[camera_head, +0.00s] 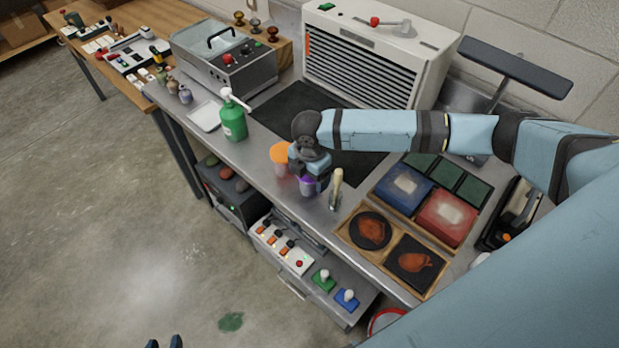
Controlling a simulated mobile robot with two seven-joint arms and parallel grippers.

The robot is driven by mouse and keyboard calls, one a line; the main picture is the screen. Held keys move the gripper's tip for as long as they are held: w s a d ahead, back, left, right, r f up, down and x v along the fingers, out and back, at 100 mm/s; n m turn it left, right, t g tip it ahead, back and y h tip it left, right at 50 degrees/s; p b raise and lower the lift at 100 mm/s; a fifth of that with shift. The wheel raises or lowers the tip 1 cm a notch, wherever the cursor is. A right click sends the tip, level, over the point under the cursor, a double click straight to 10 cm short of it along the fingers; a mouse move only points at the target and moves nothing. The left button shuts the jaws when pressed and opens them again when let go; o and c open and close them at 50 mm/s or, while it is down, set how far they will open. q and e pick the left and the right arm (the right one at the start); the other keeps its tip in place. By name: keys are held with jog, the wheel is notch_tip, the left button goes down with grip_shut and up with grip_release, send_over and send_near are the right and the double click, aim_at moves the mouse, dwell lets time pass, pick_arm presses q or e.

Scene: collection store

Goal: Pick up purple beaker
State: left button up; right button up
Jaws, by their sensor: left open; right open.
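The purple beaker (306,189) stands on the metal workbench (335,222) near its front edge, partly covered by my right gripper. My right gripper (309,174) reaches in from the right, points down and is open right at the beaker's top. I cannot tell whether its fingers are around the beaker or touching it. The fingertips of my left gripper (165,342) show at the bottom edge, open and empty, over the floor and far from the beaker.
An orange beaker (280,153) stands close behind and left of my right gripper. A brush with a pale handle (337,186) stands close on the right. A green pump bottle (233,122) is further left. A black mat (284,108) lies behind.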

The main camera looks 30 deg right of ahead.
jog(key=shift+f, duration=0.6)
jog(key=c, duration=0.7)
jog(key=shift+r, duration=0.1)
jog(key=shift+r+b, duration=0.95)
jog(key=shift+r, duration=8.9)
